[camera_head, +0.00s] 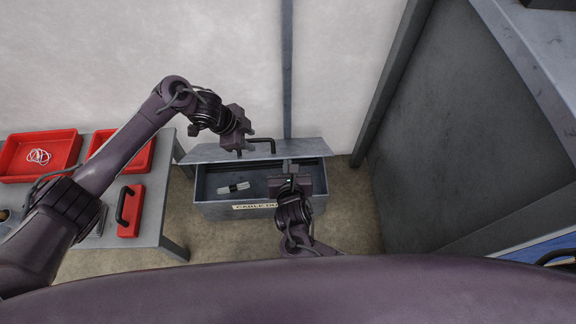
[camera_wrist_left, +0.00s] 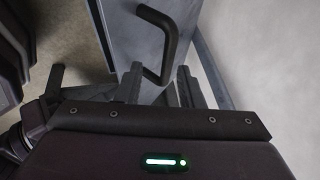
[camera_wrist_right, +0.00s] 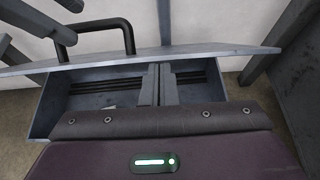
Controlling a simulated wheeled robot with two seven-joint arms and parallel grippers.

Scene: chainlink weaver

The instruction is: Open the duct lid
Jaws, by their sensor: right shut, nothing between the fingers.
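The grey cable duct (camera_head: 225,211) stands on the floor with its front label partly hidden by my right gripper. Its lid (camera_head: 215,152) is raised along the back, and the interior shows below it. The lid also shows in the right wrist view (camera_wrist_right: 200,55). A black bar handle (camera_head: 270,141) is on the lid; it also shows in the left wrist view (camera_wrist_left: 170,45). My left gripper (camera_head: 238,151) is open at the lid, with its fingers close to the handle; contact is unclear. My right gripper (camera_head: 290,165) is shut and empty, over the duct's right part near the lid edge.
A small pale cylindrical item (camera_head: 234,187) lies inside the duct. To the left, a grey table (camera_head: 152,215) holds red trays (camera_head: 40,153) and a red block with a black handle (camera_head: 130,210). A dark grey panel (camera_head: 440,130) stands at the right. A wall is close behind the duct.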

